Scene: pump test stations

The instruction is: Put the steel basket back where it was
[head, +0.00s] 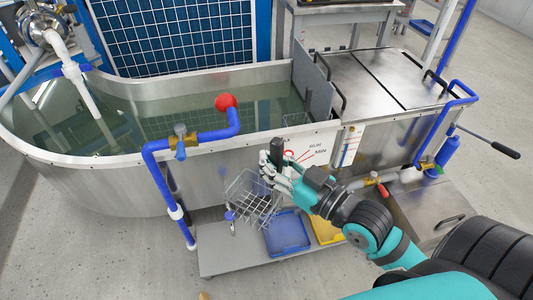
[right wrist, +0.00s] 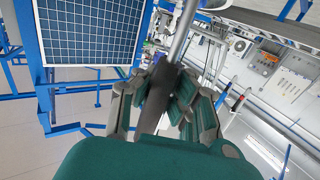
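The steel basket (head: 252,200) is a wire basket. In the head view it hangs in front of the tank's outer wall, above the low shelf. My right gripper (head: 276,168) is at the basket's upright black handle, with its fingers around it. In the right wrist view the dark handle (right wrist: 164,82) stands between the fingers, and a metal rod runs up from it. The basket itself is not visible in the right wrist view. My left gripper is not in view.
The open water tank (head: 130,165) has a blue pipe with a red knob (head: 226,102) over its front rim. A wire piece (head: 295,119) shows at the water near the divider. A blue tray (head: 287,233) and a yellow tray (head: 326,229) sit on the low shelf (head: 222,258).

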